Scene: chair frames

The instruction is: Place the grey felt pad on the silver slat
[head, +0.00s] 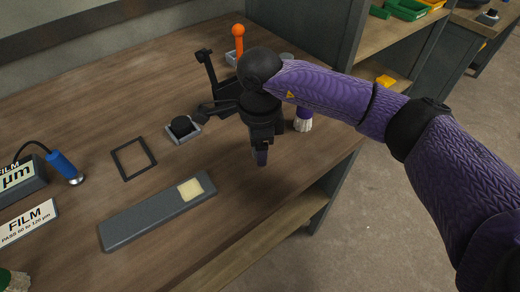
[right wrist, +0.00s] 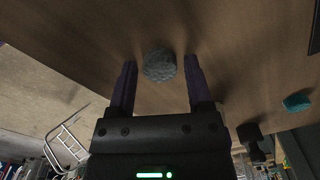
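A long flat grey bar (head: 150,216) with a cream patch near its right end lies on the wooden table in the head view. It may be the silver slat, but I cannot be sure. My right gripper (head: 262,156) points down over the table, right of the bar and apart from it. In the right wrist view its two fingers are apart, with a rounded, rough grey-blue thing (right wrist: 160,65) showing between the tips. I cannot tell whether this is the felt pad or whether the fingers touch it. My left gripper is not in view.
A black rectangular frame (head: 120,168) and a grey holder with a black knob (head: 183,127) lie behind the bar. A blue-handled tool (head: 63,165) and a FILM card (head: 27,222) are at left. A white-bristled thing (head: 303,122) stands near the table's right edge.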

